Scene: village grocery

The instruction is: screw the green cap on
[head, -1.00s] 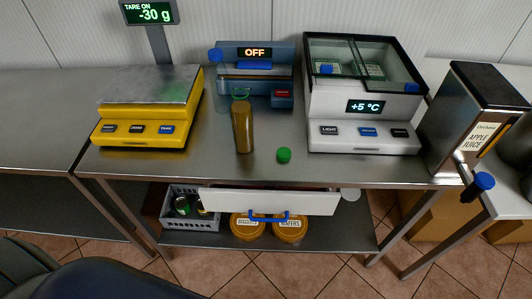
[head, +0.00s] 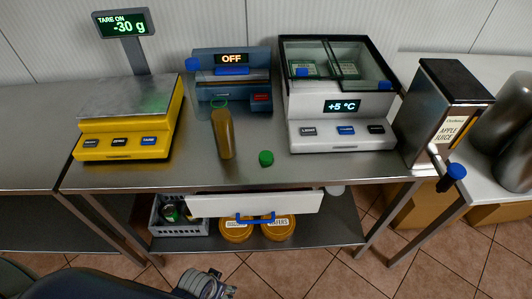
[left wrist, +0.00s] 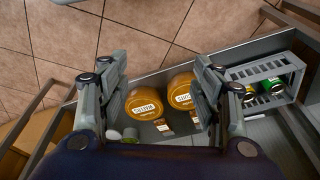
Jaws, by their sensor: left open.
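The green cap (head: 266,158) lies on the steel counter near its front edge, in the head view. My left gripper (head: 207,284) is at the bottom edge of the head view, low and in front of the counter, away from cap and bottle. In the left wrist view its two fingers (left wrist: 160,80) are spread wide with nothing between them. My right gripper is not in view.
A yellow scale (head: 128,145), a blue machine reading OFF (head: 232,80) and a white chilled case (head: 342,130) stand around the bottle. A juice dispenser (head: 433,125) is at the right. Below are a white drawer front (head: 290,204), a grey crate (head: 180,227) and orange-lidded tubs (head: 278,228).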

